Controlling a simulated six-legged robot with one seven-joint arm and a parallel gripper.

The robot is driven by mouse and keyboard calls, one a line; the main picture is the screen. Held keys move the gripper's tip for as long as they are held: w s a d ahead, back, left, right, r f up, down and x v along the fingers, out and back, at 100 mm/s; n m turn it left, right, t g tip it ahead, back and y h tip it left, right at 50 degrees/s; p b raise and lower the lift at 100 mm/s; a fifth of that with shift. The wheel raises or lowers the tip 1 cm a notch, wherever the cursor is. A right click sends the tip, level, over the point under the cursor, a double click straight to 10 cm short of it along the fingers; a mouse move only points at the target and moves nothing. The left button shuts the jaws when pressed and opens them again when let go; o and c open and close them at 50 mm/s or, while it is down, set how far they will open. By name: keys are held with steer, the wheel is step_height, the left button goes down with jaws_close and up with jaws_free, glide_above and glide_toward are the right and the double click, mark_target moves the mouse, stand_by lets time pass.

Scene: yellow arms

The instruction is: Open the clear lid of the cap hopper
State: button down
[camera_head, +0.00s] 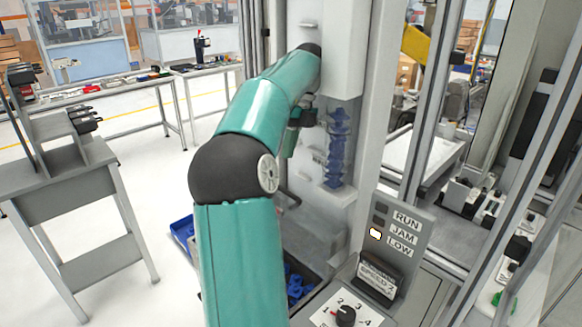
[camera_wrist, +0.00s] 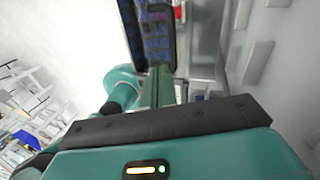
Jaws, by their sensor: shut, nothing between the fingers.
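The machine's white column (camera_head: 345,50) stands at the centre of the head view. A clear section (camera_head: 338,148) low on it shows a stack of blue caps. I cannot pick out the clear lid for certain. My teal arm reaches up to the column, and my gripper (camera_head: 293,135) hangs beside its left side, partly hidden by the arm. In the wrist view my gripper (camera_wrist: 158,80) is shut and empty. Its tips are at or just below a dark-framed panel with blue showing through (camera_wrist: 155,35). I cannot tell whether they touch.
A bin of blue caps (camera_head: 298,286) sits low behind my arm. Metal frame posts (camera_head: 425,100) stand right. A grey bench (camera_head: 60,180) is left, with open floor between.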

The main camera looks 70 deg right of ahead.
step_height(320, 180, down, 10)
steer(key=s+n+g+h, duration=0.1)
steer(key=n+h, duration=0.4)
steer(key=n, duration=1.1)
steer(key=shift+f+n+g, duration=0.2)
steer(key=shift+n+g, duration=0.1)
steer(key=shift+g, duration=0.5)
steer(key=shift+a, duration=0.2)
